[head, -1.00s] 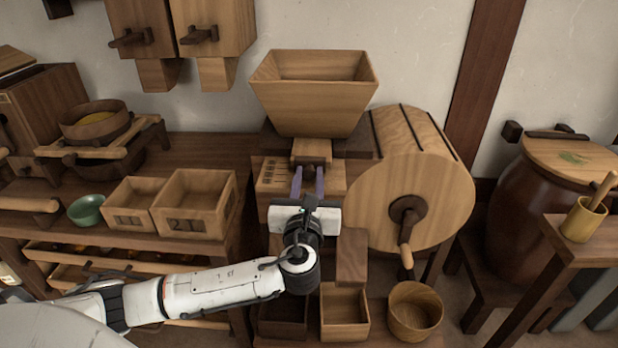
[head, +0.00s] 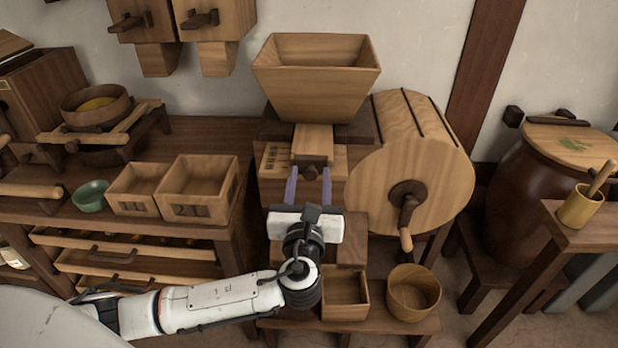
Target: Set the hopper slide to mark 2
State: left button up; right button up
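The hopper (head: 316,85) is a flared wooden box above the mill. A pale wooden slide (head: 313,140) sticks out from under it towards me, with a dark knob (head: 311,173) on its front end. Dark tick marks (head: 275,157) are on the wooden top left of the slide; I cannot tell which mark the slide's edge meets. My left gripper (head: 309,172) is in front of the slide. Its two purple fingers are spread on either side of the knob, with a gap on both sides. My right gripper is not in view.
A drum with a crank (head: 407,215) stands close at the right. Below are an open box (head: 345,300) and a round tub (head: 413,293). Two marked bins (head: 196,190) and a green bowl (head: 90,196) stand on the bench at the left.

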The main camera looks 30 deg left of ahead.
pick_arm(q)
jog(key=v, duration=1)
jog(key=shift+s, duration=0.15)
jog(key=s+d+f+n+g+h, duration=0.2)
jog(key=f+n, duration=0.1)
jog(key=f, duration=0.4)
jog(key=s+d+f+n+g+h, duration=0.2)
jog(key=f+n+h, duration=0.15)
jog(key=f, duration=0.25)
jog(key=s+d+f+n+g+h, duration=0.1)
jog(key=s+d+f+n+g, duration=0.1)
jog(key=f+n, duration=0.35)
jog(key=s+d+f+n+g+h, duration=0.1)
jog(key=s+f+n+h, duration=0.3)
jog(key=s+f+n, duration=0.5)
jog(key=s+n, duration=0.1)
jog(key=n, duration=0.6)
jog(key=shift+s+d+n, duration=0.15)
jog(key=shift+d+n, duration=0.15)
jog(key=shift+d, duration=0.1)
